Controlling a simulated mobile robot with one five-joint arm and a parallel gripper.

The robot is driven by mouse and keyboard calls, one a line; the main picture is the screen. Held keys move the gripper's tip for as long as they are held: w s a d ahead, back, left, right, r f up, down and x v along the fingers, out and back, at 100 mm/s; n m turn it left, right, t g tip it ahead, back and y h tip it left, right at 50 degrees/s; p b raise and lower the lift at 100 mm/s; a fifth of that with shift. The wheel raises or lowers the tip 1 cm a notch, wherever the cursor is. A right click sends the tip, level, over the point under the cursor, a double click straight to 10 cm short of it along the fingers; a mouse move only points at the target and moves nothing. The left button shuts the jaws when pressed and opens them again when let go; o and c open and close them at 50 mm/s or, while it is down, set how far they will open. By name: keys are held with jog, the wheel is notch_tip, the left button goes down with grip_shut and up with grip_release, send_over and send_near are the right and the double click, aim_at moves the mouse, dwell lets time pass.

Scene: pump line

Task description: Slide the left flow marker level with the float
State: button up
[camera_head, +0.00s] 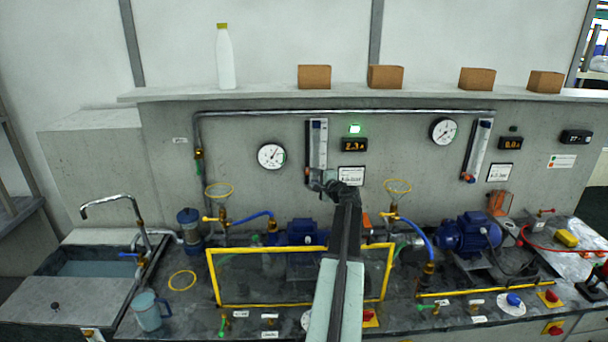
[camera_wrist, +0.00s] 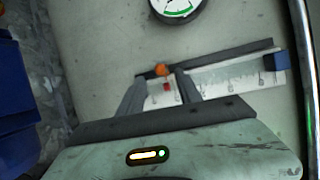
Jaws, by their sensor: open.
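The left flow meter (camera_head: 319,147) is an upright white scale with a blue top cap and a dark rail along its left side. It lies sideways in the wrist view (camera_wrist: 232,80). The orange flow marker (camera_head: 307,172) sits low on the rail; it also shows in the wrist view (camera_wrist: 160,70). A small red float (camera_wrist: 166,87) shows in the scale close beside it, roughly level; an exact match is hard to tell. My gripper (camera_wrist: 161,77) is open, its fingertips either side of the marker. In the head view my gripper (camera_head: 334,187) partly hides the meter's foot.
A round gauge (camera_head: 271,156) hangs left of the meter and a lit display (camera_head: 354,145) hangs right. A pipe (camera_head: 350,113) runs above. A yellow frame (camera_head: 213,280), blue pumps and hoses stand on the bench below. A second flow meter (camera_head: 479,148) is farther right.

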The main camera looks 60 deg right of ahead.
aim_at(308, 174)
jog(key=b+x, duration=0.1)
jog(key=x, duration=0.6)
jog(key=shift+f, duration=0.1)
grip_shut()
dwell(1.1)
